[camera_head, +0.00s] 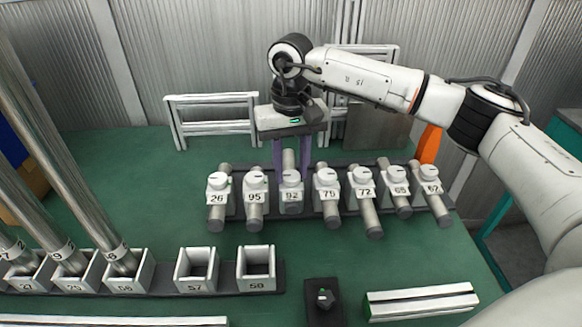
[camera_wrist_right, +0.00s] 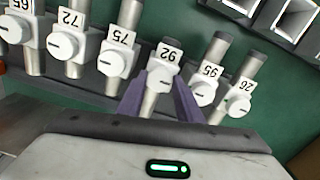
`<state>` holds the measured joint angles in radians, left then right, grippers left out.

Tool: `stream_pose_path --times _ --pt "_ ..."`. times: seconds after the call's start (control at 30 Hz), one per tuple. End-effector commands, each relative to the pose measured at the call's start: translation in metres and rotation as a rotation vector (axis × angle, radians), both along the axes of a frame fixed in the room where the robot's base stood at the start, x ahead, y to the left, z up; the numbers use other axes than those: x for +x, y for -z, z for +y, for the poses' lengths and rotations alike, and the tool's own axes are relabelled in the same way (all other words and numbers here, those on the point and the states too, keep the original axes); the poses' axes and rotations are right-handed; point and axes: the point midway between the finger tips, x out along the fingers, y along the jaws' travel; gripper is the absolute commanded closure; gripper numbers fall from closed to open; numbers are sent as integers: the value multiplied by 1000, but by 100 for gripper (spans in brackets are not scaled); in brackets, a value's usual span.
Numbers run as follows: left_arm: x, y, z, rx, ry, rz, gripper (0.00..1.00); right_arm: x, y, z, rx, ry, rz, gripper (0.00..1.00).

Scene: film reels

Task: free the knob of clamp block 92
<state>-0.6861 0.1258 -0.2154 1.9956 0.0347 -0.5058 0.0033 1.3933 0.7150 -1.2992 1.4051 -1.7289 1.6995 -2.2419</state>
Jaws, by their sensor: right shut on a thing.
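Clamp block 92 (camera_head: 291,195) is a white block in a row of several numbered blocks, with a round white knob (camera_head: 291,177) on top. It also shows in the right wrist view (camera_wrist_right: 168,54), its knob (camera_wrist_right: 162,81) bearing a dark line mark. A metal rod (camera_head: 289,160) runs through the block, its rear part sticking out behind. My right gripper (camera_head: 291,158) comes down behind the block. My left gripper is not in view.
Neighbouring blocks 95 (camera_head: 255,190) and 75 (camera_head: 327,188) stand close on either side, with rods through them. In front are empty sockets 57 (camera_head: 195,285) and 58 (camera_head: 256,284), and a black block with a small knob (camera_head: 324,315). Long metal poles stand at left.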

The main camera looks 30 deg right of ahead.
Motion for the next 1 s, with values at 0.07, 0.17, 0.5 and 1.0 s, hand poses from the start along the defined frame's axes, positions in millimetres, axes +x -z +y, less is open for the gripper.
stream_pose_path --times 0.07,0.17,0.5,1.0 --pt "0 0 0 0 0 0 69 1 -2 0 1 -1 -6 90" --pt "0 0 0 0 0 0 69 1 -2 0 1 -1 -5 56" --pt "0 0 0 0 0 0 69 0 -2 0 0 0 -2 49" --pt "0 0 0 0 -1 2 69 1 -82 0 1 0 -5 49"
